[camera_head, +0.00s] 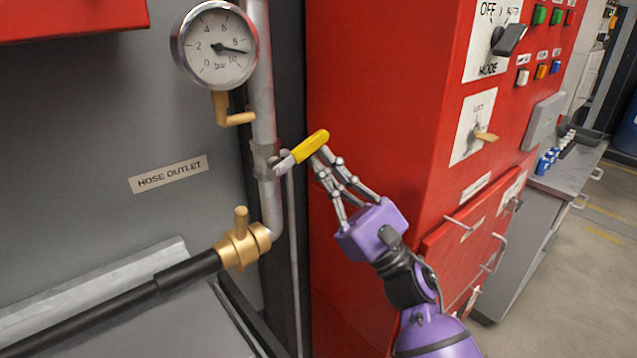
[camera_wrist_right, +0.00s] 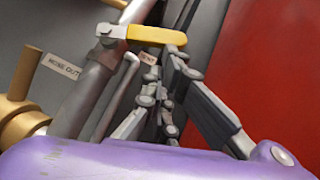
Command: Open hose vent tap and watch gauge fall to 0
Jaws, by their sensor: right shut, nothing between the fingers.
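The vent tap has a yellow lever (camera_head: 310,146) on a small metal valve body (camera_head: 281,162) at the side of the grey vertical pipe. The lever sticks out to the right and slightly up. My right gripper (camera_head: 318,160) is shut and empty, its fingertips at the lower side of the lever; I cannot tell if they touch. In the right wrist view the lever (camera_wrist_right: 156,35) lies across, just beyond the fingertips. The round pressure gauge (camera_head: 215,46) is at the top of the pipe, its needle pointing right, between 8 and 10. My left gripper is not in view.
A brass hose outlet valve (camera_head: 242,245) with a black hose (camera_head: 185,270) sits below left. A brass handle (camera_head: 232,119) hangs under the gauge. A red control cabinet (camera_head: 400,110) stands close on the right. A "HOSE OUTLET" label (camera_head: 168,174) is on the grey wall.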

